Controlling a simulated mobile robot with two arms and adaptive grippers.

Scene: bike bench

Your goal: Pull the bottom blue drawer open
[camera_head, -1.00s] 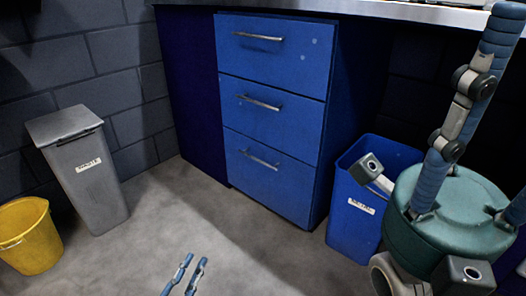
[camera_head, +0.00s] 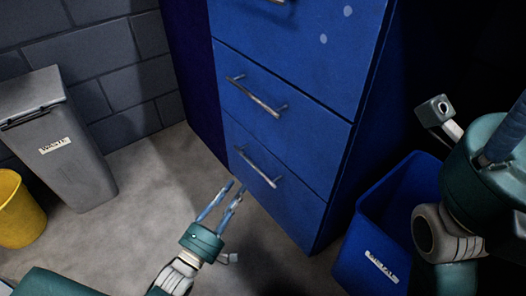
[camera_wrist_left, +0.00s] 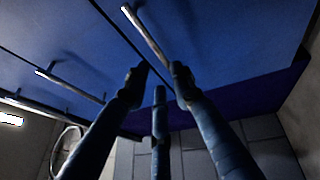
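The bottom blue drawer (camera_head: 285,204) is shut, with a slim metal bar handle (camera_head: 258,167). My left gripper (camera_head: 237,187) is open and empty, its blue fingertips just in front of that handle's left half in the head view. In the left wrist view the bottom handle (camera_wrist_left: 146,33) runs down toward the gap between my spread fingers (camera_wrist_left: 159,72). I cannot tell whether they touch it. My right gripper (camera_head: 492,170) shows only in part, at the right edge close to the head camera. Its fingertips are out of frame.
The middle drawer with its handle (camera_head: 256,97) is shut above. A blue bin (camera_head: 375,250) stands right of the cabinet. A grey lidded bin (camera_head: 70,165) and a yellow bucket (camera_head: 20,215) stand at left. The floor (camera_head: 150,185) before the drawers is clear.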

